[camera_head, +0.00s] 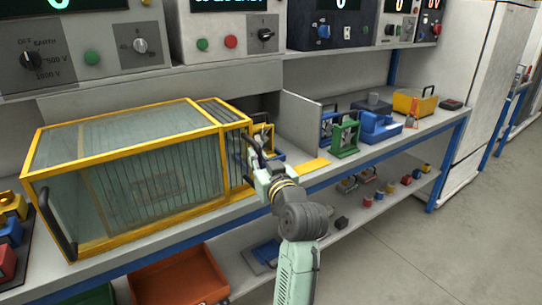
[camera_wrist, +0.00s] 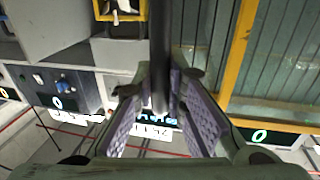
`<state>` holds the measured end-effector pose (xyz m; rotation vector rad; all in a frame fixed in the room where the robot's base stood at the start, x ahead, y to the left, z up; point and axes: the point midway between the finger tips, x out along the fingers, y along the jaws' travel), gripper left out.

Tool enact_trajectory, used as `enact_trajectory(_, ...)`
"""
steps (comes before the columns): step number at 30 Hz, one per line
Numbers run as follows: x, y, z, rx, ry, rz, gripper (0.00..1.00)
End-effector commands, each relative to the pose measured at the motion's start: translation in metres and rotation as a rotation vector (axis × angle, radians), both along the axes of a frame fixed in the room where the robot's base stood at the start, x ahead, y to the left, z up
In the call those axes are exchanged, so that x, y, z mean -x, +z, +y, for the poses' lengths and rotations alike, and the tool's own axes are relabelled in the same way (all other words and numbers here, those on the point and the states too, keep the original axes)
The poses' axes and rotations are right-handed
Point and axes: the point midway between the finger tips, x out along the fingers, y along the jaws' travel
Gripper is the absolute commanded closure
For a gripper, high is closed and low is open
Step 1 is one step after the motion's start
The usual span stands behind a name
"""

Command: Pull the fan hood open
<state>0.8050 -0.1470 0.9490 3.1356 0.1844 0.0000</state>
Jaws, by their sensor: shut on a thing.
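The fan hood (camera_head: 130,160) is a long clear box with a yellow frame and dark slats, on the bench at the left of the head view. Black handles stand at its near-left corner and at its right end. My gripper (camera_head: 256,166) is at the right-end handle. In the wrist view, the dark handle bar (camera_wrist: 162,50) runs between the two purple-padded fingers of my gripper (camera_wrist: 160,92), which is shut on it. The yellow frame edge (camera_wrist: 238,50) is to the right of the bar there. My gripper hides part of the handle in the head view.
Instrument panels (camera_head: 140,45) line the shelf above the hood. A green frame (camera_head: 345,137), a blue bin (camera_head: 380,127) and a yellow box (camera_head: 414,103) stand farther right on the bench. An orange tray (camera_head: 180,277) is on the lower shelf. The floor (camera_head: 440,240) at right is clear.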

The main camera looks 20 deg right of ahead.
Motion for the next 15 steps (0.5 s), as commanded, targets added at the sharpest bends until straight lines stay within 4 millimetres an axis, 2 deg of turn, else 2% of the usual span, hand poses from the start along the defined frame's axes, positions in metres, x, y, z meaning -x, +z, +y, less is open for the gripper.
enact_trajectory(3, 0.005, 0.000, 0.016, 0.000, 0.003, 0.001, 1.00)
enact_trajectory(6, 0.007, -0.001, 0.022, 0.000, 0.001, 0.001, 1.00)
enact_trajectory(15, 0.008, -0.001, 0.027, -0.001, 0.001, 0.002, 1.00)
